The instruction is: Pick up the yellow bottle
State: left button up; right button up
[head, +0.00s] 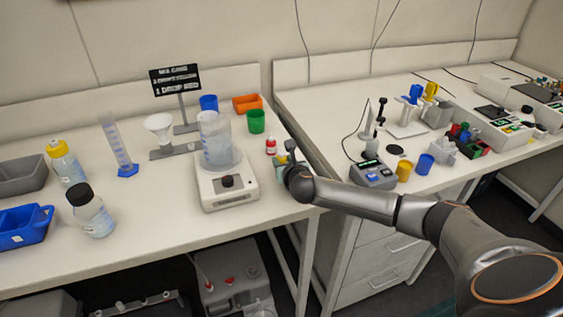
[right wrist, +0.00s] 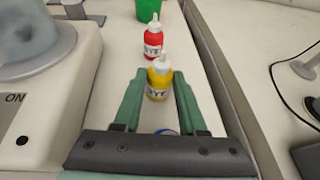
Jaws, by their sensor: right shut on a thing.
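The yellow bottle (right wrist: 158,83), small with a white nozzle cap and a dark-lettered label, stands upright between the green fingers of my right gripper (right wrist: 158,92) in the right wrist view. The fingers are shut on it, one on each side. In the head view my right gripper (head: 283,161) is at the right end of the left bench, just right of the white stirrer, and the yellow bottle is mostly hidden there. I cannot tell whether the bottle's base touches the bench. My left gripper is not in view.
A red bottle (right wrist: 152,42) stands just beyond the yellow one, with a green cup (head: 256,121) behind it. The white stirrer (head: 227,187) with a beaker is close on the left. The raised edge of the right bench (head: 310,152) is close on the right.

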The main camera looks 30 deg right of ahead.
grip_shut()
jog(key=shift+r, duration=0.1)
jog(key=shift+r, duration=0.65)
jog(key=s+a+r+n+y, duration=0.2)
jog(key=s+a+r, duration=0.5)
jog(key=a+r, duration=0.2)
jog(key=s+a+r+n+y, duration=0.2)
jog(key=s+a+r, duration=0.5)
jog(key=a+r, duration=0.3)
jog(key=shift+s+a+r+t+y+p, duration=0.25)
jog(key=shift+s+r+t+p, duration=0.2)
jog(key=shift+r, duration=0.4)
jog(key=shift+w, duration=0.1)
